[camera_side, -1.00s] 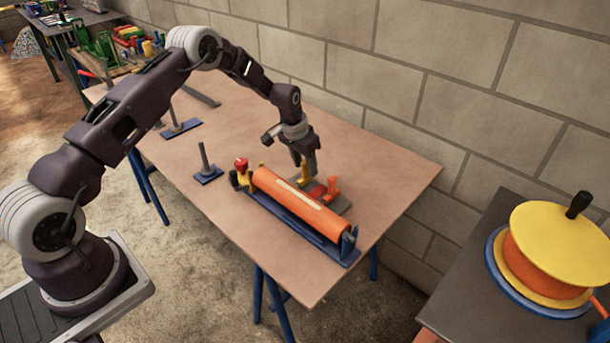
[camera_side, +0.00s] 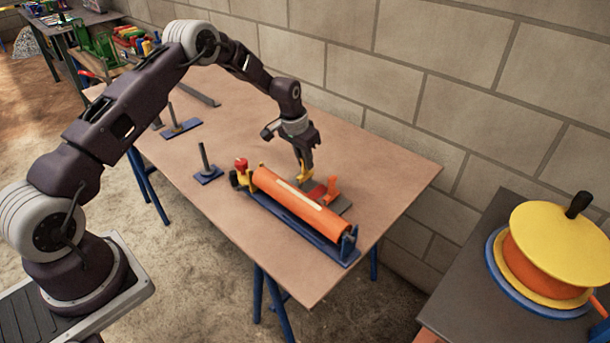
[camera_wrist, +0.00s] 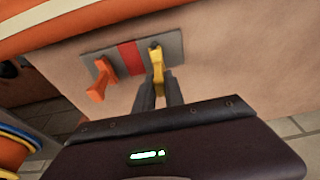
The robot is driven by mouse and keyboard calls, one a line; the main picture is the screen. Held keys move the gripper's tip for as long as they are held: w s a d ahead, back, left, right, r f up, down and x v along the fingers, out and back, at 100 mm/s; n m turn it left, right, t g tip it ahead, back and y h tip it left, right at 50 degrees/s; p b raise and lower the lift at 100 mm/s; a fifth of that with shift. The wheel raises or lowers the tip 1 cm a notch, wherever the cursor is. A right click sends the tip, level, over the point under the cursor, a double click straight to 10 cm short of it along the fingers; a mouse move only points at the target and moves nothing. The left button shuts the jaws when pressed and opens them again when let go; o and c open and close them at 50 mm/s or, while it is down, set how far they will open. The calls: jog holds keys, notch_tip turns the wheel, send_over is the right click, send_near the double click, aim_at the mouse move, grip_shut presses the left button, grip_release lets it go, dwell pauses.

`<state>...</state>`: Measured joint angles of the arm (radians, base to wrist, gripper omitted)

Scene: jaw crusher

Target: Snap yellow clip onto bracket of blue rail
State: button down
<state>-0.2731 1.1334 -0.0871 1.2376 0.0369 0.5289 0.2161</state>
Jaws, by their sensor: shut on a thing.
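My gripper (camera_side: 305,164) is shut on the yellow clip (camera_side: 304,175), just behind the orange roller. In the wrist view the yellow clip (camera_wrist: 157,60) sits between the fingertips (camera_wrist: 158,85), over one end of a grey plate (camera_wrist: 174,45). I cannot tell whether the clip touches the plate. The blue rail (camera_side: 330,246) lies along the front of the orange roller (camera_side: 290,195). A yellow bracket-like part (camera_side: 243,180) with a red knob (camera_side: 241,163) is at the rail's left end.
Blue stands with upright posts (camera_side: 208,174) are at the left of the table (camera_side: 395,190). A block wall (camera_side: 440,90) rises behind. The table's right part is clear.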

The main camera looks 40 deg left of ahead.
jog(key=shift+w+v, duration=0.2)
jog(key=shift+v, duration=0.65)
jog(key=shift+w+v, duration=0.2)
jog(key=shift+v, duration=0.65)
jog(key=shift+r, duration=0.15)
jog(key=w+v, duration=0.2)
jog(key=v, duration=0.6)
jog(key=w+r+v, duration=0.1)
jog(key=w+v, duration=0.1)
jog(key=v, duration=0.5)
jog(key=s+d, duration=0.6)
jog(key=d, duration=0.6)
jog(key=s+d, duration=0.5)
jog(key=d, duration=0.7)
jog(key=f, duration=0.5)
jog(key=shift+s+d+f, duration=0.15)
jog(key=shift+d, duration=0.1)
jog(key=shift+s+x, duration=0.2)
jog(key=shift+x, duration=0.7)
jog(key=shift+s+x, duration=0.25)
jog(key=shift+x, duration=0.7)
jog(key=shift+s+x, duration=0.2)
jog(key=shift+x, duration=0.7)
